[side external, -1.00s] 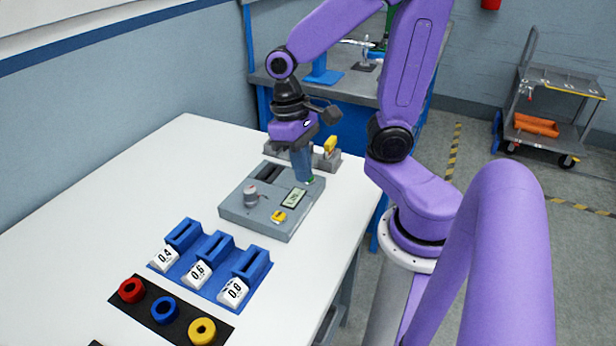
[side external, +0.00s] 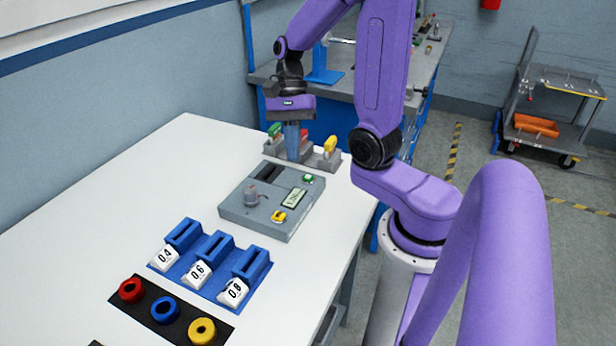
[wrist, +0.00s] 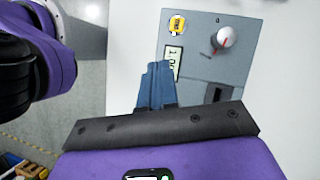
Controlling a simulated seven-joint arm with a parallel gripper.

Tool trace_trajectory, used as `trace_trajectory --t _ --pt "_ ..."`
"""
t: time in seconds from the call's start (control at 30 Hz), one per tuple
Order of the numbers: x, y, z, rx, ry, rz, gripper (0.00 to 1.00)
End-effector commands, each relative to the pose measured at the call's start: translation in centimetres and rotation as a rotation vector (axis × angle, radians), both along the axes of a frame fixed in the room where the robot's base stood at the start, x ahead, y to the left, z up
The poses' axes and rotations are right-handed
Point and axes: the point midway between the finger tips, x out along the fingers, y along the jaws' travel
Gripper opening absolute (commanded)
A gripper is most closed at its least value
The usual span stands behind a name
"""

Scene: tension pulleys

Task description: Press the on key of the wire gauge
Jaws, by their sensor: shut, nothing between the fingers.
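The wire gauge (side external: 262,222) is a flat grey box on the white table. On top it has a green key (side external: 308,179), a yellow key (side external: 279,216), a lit display (side external: 296,198) with dark digits and a round grey knob (side external: 251,194). My gripper (side external: 293,159) is shut and empty, its blue fingers pointing down behind the gauge, apart from the green key. In the wrist view the closed fingertips (wrist: 158,66) lie beside the display (wrist: 173,62); the yellow key (wrist: 177,25) and knob (wrist: 225,37) show, and the green key is hidden.
A grey rack (side external: 328,163) with green, red and yellow tools stands just behind the gauge, close to my fingers. Blue slotted holders (side external: 216,248) and a black strip (side external: 180,318) with coloured rings lie at the front. The table's left side is clear.

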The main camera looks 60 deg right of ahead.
Motion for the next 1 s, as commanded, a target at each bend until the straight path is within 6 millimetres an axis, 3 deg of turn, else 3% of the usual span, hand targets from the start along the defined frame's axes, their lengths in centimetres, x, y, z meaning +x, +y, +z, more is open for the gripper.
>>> trace_trajectory --t 0.47,1.0 --pt "0.7 -2.7 0.4 0.086 0.154 -0.578 0.0" --pt "-0.1 -6.0 1.0 0.247 0.315 -1.183 0.0"
